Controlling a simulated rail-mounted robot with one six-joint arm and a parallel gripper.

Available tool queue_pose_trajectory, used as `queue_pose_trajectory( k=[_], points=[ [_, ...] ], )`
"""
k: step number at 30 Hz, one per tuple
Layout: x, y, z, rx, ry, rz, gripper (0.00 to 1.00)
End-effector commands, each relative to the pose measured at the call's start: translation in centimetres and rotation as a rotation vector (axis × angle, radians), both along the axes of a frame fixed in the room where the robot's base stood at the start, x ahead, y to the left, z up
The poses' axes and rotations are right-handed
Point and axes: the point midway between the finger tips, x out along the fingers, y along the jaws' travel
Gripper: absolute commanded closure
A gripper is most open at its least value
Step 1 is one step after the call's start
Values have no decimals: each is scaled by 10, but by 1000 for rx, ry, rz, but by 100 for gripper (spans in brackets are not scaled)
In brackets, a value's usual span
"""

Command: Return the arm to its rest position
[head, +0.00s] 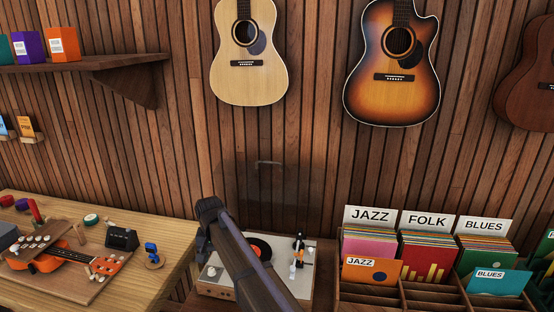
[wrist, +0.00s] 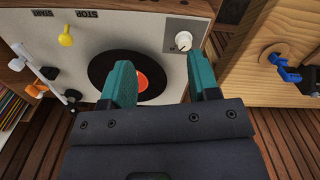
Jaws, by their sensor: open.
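My gripper (wrist: 165,75) shows in the wrist view as two teal fingers spread apart, with nothing between them. A white record player (wrist: 95,30) with a black record (wrist: 102,68) and orange label lies beyond the fingertips. In the head view my arm reaches up from the bottom edge, in front of the record player (head: 215,289), and hides part of it. My gripper's fingertips cannot be made out in the head view.
A wooden bench (head: 160,232) at left holds an orange ukulele (head: 48,258), a black box (head: 122,237) and a blue clip-like item (head: 152,252). A record crate (head: 385,294) stands at right. Guitars (head: 249,70) hang on the wall, and a shelf (head: 110,63) juts out at upper left.

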Motion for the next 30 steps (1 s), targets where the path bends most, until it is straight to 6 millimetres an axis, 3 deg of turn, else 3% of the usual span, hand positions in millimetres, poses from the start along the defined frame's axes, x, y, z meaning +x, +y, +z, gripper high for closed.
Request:
queue_pose_trajectory(
  k=[1,6,9,13,15,18,30],
  points=[
    [-31,-52,0,-1,0,37,45],
    [-103,-208,1,-1,0,113,45],
    [-153,-290,1,-1,0,87,45],
    [-207,-367,1,-1,0,-26,45],
    [-220,-394,2,-1,0,-91,45],
    [-216,-413,2,-1,-1,-140,45],
    [-214,-414,2,-1,-1,-145,45]
  ],
)
